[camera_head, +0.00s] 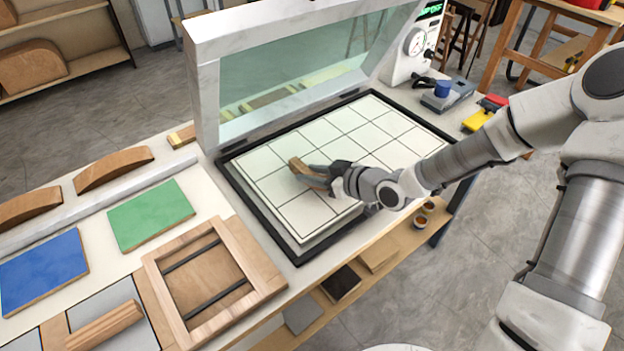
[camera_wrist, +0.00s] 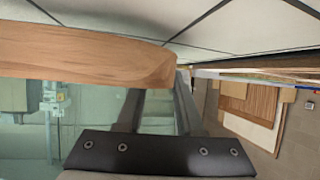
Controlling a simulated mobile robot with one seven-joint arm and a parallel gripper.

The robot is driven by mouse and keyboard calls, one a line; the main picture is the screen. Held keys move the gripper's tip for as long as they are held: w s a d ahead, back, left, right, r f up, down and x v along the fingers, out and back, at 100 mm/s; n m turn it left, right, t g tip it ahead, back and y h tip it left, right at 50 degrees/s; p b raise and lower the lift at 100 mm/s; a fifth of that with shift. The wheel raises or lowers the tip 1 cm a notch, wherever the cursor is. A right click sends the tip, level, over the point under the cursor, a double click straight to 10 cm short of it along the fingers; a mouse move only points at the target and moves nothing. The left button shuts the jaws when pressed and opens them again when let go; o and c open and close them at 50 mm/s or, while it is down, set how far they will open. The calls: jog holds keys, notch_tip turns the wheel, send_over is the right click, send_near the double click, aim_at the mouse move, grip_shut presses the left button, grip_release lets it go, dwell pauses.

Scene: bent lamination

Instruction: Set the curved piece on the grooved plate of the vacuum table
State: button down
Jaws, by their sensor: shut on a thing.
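The curved piece (camera_head: 299,165) is a short wooden block at the tip of my gripper (camera_head: 312,176), over the left-middle part of the grooved plate (camera_head: 385,155). The plate is pale, with dark grid lines, in a black frame on the vacuum table. In the wrist view the curved piece (camera_wrist: 85,58) lies across my gripper (camera_wrist: 157,92), whose fingers are shut on it. The plate (camera_wrist: 225,25) shows close along the top of that view. I cannot tell whether the piece touches the plate. Part of the piece is hidden by the fingers.
A raised lid with a glass pane (camera_head: 290,75) stands behind the plate. A gauge box (camera_head: 412,45) is at the back right. Left of the plate are a wooden frame (camera_head: 165,285), a green board (camera_head: 150,215), a blue board (camera_head: 42,272) and curved wooden pieces (camera_head: 113,168).

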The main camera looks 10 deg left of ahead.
jog(key=shift+f, duration=0.7)
jog(key=c, duration=0.5)
grip_release()
jog(key=p+v, duration=0.3)
jog(key=v, duration=0.8)
jog(key=shift+w, duration=0.1)
jog(key=shift+s+d+r, duration=0.2)
jog(key=shift+s+d, duration=0.1)
jog(key=shift+d, duration=0.15)
